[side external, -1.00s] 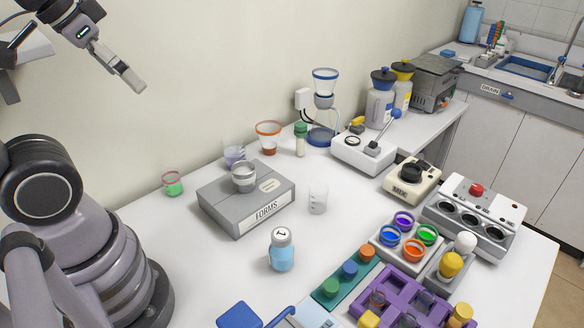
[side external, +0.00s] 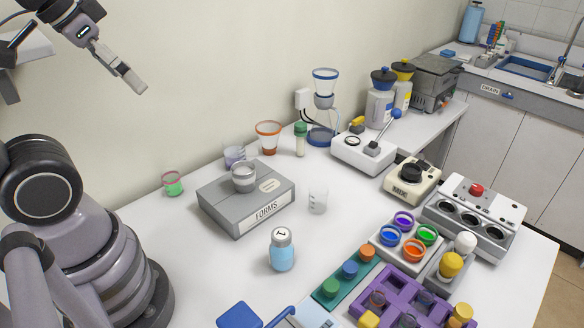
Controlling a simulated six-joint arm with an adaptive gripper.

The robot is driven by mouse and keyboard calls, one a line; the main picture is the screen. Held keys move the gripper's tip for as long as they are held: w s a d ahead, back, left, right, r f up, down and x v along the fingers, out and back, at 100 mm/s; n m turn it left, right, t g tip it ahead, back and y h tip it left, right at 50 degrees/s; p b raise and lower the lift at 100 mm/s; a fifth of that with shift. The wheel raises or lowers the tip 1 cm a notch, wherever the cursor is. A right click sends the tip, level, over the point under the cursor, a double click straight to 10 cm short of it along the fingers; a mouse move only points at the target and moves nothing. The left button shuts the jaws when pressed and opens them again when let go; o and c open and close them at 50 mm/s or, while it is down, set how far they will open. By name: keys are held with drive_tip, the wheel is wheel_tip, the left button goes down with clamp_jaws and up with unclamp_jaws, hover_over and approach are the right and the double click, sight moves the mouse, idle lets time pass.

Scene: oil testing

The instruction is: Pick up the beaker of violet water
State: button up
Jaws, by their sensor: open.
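A clear beaker with a pale violet tint (side external: 234,155) stands on the white table near the wall, behind the grey FORMS box. My gripper (side external: 138,86) is up at the upper left, high above the table and well apart from the beaker. It is open, with nothing seen between its fingers.
The grey FORMS box (side external: 232,205) stands in front of the beaker. An orange-rimmed beaker (side external: 268,138) is close on its right, and a beaker of green liquid (side external: 172,184) is to the left. A clear empty beaker (side external: 317,199) and a blue bottle (side external: 281,250) stand nearer.

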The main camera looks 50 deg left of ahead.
drive_tip(key=w+a+f+n+t, duration=0.2)
drive_tip(key=w+a, duration=0.1)
drive_tip(key=w, duration=1.1)
drive_tip(key=n+t+y, duration=0.5)
drive_tip(key=y, duration=0.4)
hover_over(237, 137)
drive_tip(key=f+v, duration=0.1)
drive_tip(key=v, duration=0.3)
wheel_tip(237, 137, down, 25)
wheel_tip(237, 137, down, 7)
drive_tip(key=shift+a+f, duration=0.1)
drive_tip(key=shift+f, duration=0.05)
drive_tip(key=shift+x, duration=1.5)
drive_tip(key=shift+c, duration=0.3)
drive_tip(key=c, duration=1.1)
